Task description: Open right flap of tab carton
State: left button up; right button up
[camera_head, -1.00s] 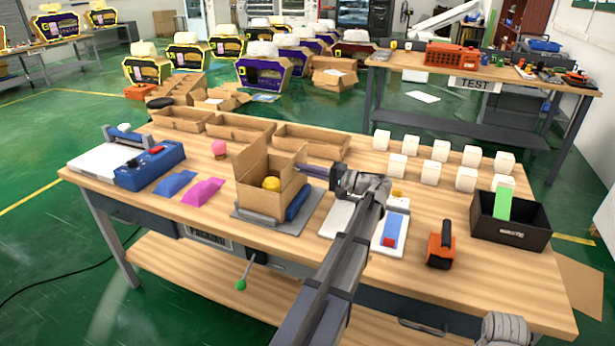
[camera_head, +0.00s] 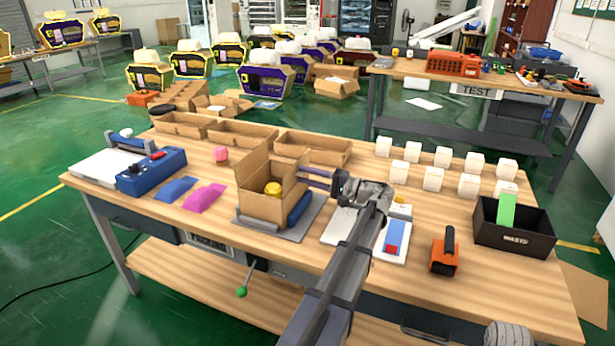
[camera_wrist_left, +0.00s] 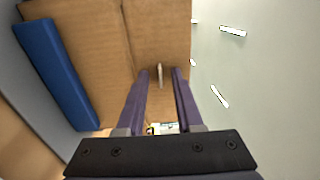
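The brown tab carton (camera_head: 262,207) stands open on a grey pad (camera_head: 270,228), with one tall flap (camera_head: 252,164) up at its left and a round yellow item (camera_head: 273,188) inside. My left gripper (camera_head: 303,176) points left at the carton's right side, its two purple fingers apart. In the left wrist view the fingers (camera_wrist_left: 160,73) are spread in front of the brown carton wall (camera_wrist_left: 90,30). A thin pale upright edge (camera_wrist_left: 160,76) shows between the tips; I cannot tell whether they touch it. My right gripper's fingers are out of view.
A blue block (camera_head: 299,209) lies against the carton's right side. Open cardboard trays (camera_head: 313,148) stand behind, white cubes (camera_head: 433,179) at the right, and a black bin (camera_head: 513,238) farther right. A white tray (camera_head: 340,226) lies under my left arm.

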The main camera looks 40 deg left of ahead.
pick_arm(q)
jog(key=v, duration=0.8)
jog(key=shift+s+a, duration=0.1)
dwell(0.5)
